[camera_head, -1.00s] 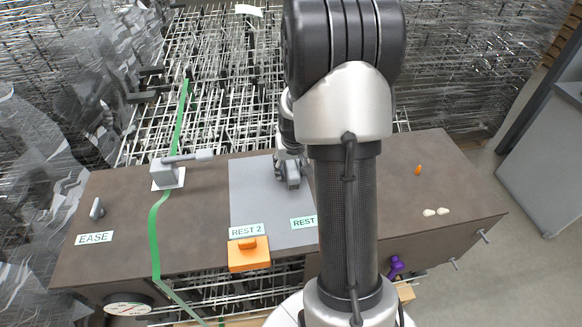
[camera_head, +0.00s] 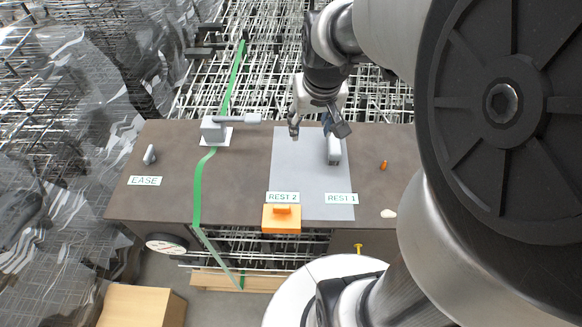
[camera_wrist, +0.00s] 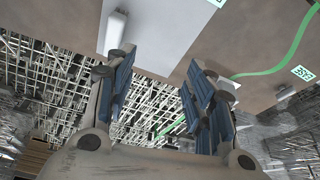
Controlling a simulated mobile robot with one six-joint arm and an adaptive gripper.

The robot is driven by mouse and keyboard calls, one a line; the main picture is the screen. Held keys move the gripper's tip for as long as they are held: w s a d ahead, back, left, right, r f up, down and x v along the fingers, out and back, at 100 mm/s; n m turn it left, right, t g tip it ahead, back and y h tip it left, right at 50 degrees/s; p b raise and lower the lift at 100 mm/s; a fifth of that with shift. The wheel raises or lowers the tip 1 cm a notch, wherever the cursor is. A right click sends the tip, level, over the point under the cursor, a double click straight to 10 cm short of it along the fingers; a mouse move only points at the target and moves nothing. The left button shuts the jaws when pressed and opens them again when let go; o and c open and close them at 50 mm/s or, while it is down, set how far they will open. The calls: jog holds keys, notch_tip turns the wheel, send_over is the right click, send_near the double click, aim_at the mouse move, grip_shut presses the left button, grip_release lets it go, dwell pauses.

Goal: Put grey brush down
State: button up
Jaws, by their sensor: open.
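The grey brush (camera_head: 334,150) lies on the grey mat (camera_head: 300,170), on its right side in line with the REST 1 label (camera_head: 341,198). It also shows in the wrist view at the upper left as a pale oblong block (camera_wrist: 115,33). My gripper (camera_head: 317,123) is open and empty above the far part of the mat. In the wrist view its two blue-padded fingers (camera_wrist: 160,65) are wide apart with nothing between them. One finger overlaps the brush's far end in the head view; the brush is otherwise clear.
A REST 2 label (camera_head: 282,197) sits left of REST 1, by an orange block (camera_head: 281,219). A small grey handle (camera_head: 149,155) is near EASE (camera_head: 144,181). Wire racks stand behind.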

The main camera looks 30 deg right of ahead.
jog(key=s+a+r+n, duration=0.2)
jog(key=s+a, duration=0.5)
jog(key=s+a+r+n+t+y, duration=0.1)
jog(key=s+a+r+n, duration=0.1)
jog(key=s+a, duration=0.5)
jog(key=shift+s+r, duration=0.3)
jog(key=shift+r, duration=0.1)
